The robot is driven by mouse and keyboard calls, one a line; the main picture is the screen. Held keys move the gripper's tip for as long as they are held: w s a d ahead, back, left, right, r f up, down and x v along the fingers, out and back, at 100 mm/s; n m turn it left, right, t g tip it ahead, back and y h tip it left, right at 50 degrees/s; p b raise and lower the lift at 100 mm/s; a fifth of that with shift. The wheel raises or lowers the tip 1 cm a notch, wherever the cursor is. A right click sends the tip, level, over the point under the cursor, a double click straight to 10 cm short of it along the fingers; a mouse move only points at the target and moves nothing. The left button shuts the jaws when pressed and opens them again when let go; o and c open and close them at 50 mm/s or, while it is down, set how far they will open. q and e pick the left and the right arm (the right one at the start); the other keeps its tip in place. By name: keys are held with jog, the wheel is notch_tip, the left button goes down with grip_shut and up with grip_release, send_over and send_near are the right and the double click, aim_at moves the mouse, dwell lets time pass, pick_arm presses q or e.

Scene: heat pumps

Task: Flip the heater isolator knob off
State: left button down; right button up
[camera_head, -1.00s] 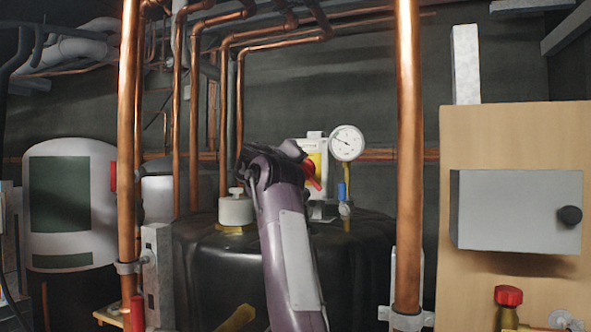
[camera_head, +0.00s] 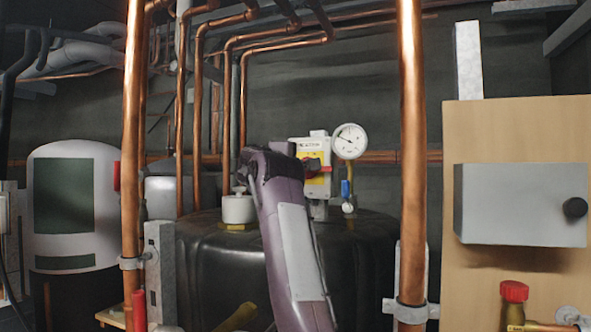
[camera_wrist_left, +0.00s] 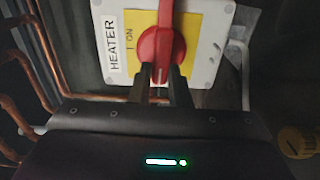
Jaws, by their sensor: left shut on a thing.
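The heater isolator is a white box with a yellow plate; its box (camera_head: 312,147) stands behind the black tank in the head view. Its red knob (camera_head: 311,167) is partly covered by my purple left arm. In the left wrist view the box (camera_wrist_left: 112,62) shows "HEATER" and "ON" left of the knob (camera_wrist_left: 163,45). The knob's grip bar stands about upright in that picture. My left gripper (camera_wrist_left: 162,74) is shut on the lower part of the bar, with a dark finger on each side. In the head view its fingers are hidden behind my wrist. My right gripper is out of view.
A pressure gauge (camera_head: 349,141) and a blue-handled valve (camera_head: 346,190) sit just right of the isolator. Copper pipes (camera_head: 412,150) and (camera_head: 131,150) stand upright on either side. A grey box (camera_head: 515,205) is on the wooden board at right.

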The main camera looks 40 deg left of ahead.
pick_arm(q)
jog(key=shift+f+n, duration=0.15)
jog(key=shift+n, duration=0.15)
jog(key=c, duration=1.4)
grip_release()
jog(key=shift+o, duration=0.2)
jog(key=b+v, duration=0.4)
jog(key=v, duration=0.3)
jog(key=shift+s+b, duration=0.35)
